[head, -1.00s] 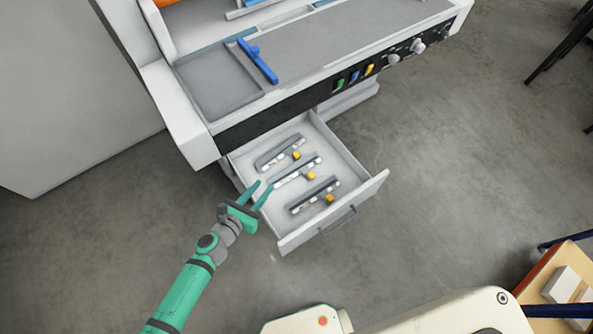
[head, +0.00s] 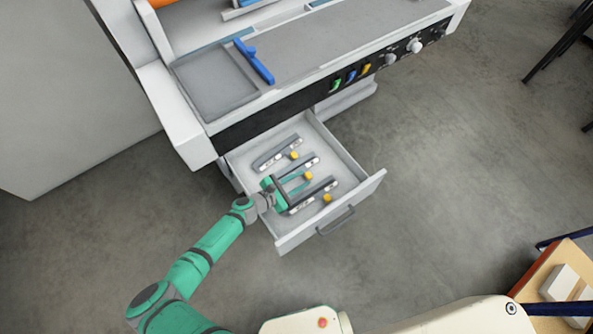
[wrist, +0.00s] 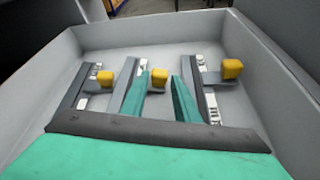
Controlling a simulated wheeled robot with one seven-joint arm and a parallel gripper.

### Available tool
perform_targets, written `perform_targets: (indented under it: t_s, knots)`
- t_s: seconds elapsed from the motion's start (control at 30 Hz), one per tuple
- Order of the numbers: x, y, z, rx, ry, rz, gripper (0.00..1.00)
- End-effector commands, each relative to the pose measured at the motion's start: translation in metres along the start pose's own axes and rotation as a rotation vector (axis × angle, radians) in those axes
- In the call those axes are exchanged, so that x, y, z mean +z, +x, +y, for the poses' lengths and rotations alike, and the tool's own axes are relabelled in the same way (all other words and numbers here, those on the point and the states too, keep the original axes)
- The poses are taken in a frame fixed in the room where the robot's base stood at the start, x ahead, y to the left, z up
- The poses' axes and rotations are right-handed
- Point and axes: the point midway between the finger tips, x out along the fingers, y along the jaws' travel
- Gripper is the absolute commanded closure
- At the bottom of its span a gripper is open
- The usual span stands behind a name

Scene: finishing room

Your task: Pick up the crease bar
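Three grey bars with white markings and yellow knobs lie side by side in the open drawer (head: 343,158): a far bar (head: 270,158), a middle bar (head: 310,161) and a near bar (head: 325,186). I cannot tell from looks which one is the crease bar. My gripper (head: 304,179) is inside the drawer area at the middle bar, its teal fingers apart. In the wrist view, the middle bar's yellow knob (wrist: 159,77) shows between the open fingers (wrist: 161,75). The right bar (wrist: 207,92) is close beside the right finger. Part of the middle bar is hidden by the gripper.
Drawer walls (wrist: 180,38) surround the bars, with a handle (head: 337,221) on the front. The machine's worktop (head: 330,50) overhangs the drawer's back, with a blue tool (head: 255,62) on it. Bare floor (head: 430,160) lies to the right.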

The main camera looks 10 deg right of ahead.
Motion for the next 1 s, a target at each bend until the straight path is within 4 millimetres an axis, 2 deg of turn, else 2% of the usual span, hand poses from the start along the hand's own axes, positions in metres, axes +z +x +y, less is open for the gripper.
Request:
perform_targets:
  t_s: [0.3,0.67,0.7,0.8,1.0]
  knots:
    - [0.001,0.038,0.0,-0.002,0.0,0.0,0.72]
    - [0.001,0.045,0.001,0.0,0.0,0.001,0.72]
    - [0.001,0.045,0.001,0.0,0.0,0.001,0.77]
    - [0.001,0.045,0.001,0.0,0.0,0.001,1.0]
    - [0.001,0.045,0.001,0.0,0.001,0.0,1.0]
